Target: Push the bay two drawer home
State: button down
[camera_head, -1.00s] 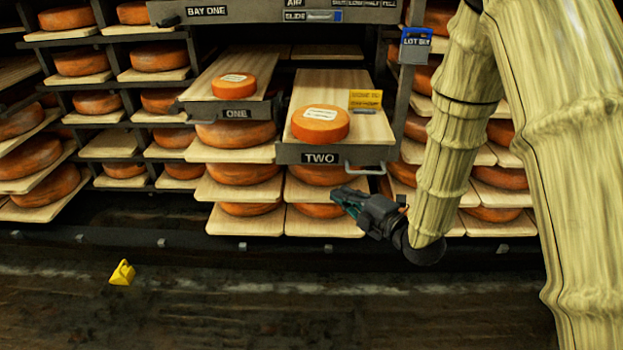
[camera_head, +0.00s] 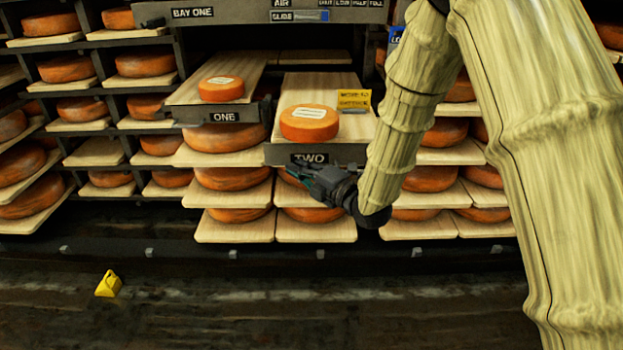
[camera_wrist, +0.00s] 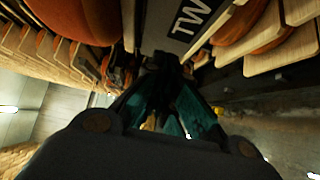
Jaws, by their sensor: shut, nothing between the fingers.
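The drawer labelled TWO (camera_head: 345,154) stands out from the rack, with an orange cheese wheel (camera_head: 309,124) and a yellow card (camera_head: 354,101) on its board. Its front and label (camera_wrist: 192,16) also show in the wrist view. My gripper (camera_head: 290,171) is shut and empty, its tips just below the TWO label at the drawer front; I cannot tell whether they touch it. In the wrist view the fingers (camera_wrist: 170,75) point toward the drawer front. The drawer's handle is hidden behind my arm and gripper.
Drawer ONE (camera_head: 225,116), also standing out with a cheese on it, is directly to the left. Shelves of cheese wheels (camera_head: 233,178) lie below and around. A yellow object (camera_head: 109,284) lies on the open floor at the lower left.

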aim_at(288, 154)
jog(key=shift+w+d, duration=0.15)
jog(key=shift+w, duration=1.5)
jog(key=shift+w, duration=0.15)
